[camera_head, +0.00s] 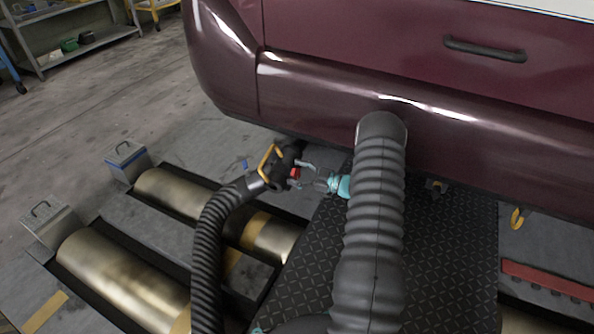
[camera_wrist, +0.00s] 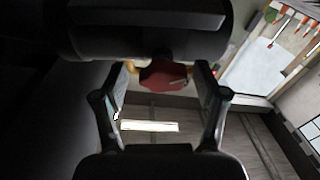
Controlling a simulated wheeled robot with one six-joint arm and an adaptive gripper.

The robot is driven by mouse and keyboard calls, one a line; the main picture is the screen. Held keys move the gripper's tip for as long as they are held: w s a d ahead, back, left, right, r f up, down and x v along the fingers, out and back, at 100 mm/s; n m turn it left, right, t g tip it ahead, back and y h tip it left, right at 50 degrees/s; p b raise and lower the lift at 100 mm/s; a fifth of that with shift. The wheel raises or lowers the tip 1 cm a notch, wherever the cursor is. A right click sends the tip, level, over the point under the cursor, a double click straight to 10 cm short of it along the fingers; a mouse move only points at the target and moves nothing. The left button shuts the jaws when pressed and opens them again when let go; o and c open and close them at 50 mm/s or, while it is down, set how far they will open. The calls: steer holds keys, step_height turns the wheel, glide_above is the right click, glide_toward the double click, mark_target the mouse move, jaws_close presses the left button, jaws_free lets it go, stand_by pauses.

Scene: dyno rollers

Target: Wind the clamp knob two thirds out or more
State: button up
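The red clamp knob (camera_wrist: 163,76) shows in the wrist view between the tips of my two fingers, below a dark cylindrical body (camera_wrist: 150,25). A narrow gap shows on each side of the knob, so my gripper (camera_wrist: 163,85) looks open around it. In the head view the red knob (camera_head: 294,173) is a small patch on the black nozzle (camera_head: 283,160) with a yellow handle (camera_head: 267,163). The nozzle sits at the end of a ribbed black hose (camera_head: 208,245), under the maroon car's bumper (camera_head: 310,95). My gripper (camera_head: 302,175) comes from the right. Whether its fingers touch the knob is unclear.
Metal rollers (camera_head: 110,270) lie in the floor at the left, beside grey boxes (camera_head: 127,160) with handles. A dark tread plate (camera_head: 455,250) lies below the bumper. A shelf (camera_head: 75,45) stands far off at the upper left. Open floor lies between shelf and rollers.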

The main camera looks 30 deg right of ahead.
mark_target(295, 169)
steer(key=shift+a, duration=0.1)
steer(key=v, duration=1.2)
steer(key=shift+a, duration=0.1)
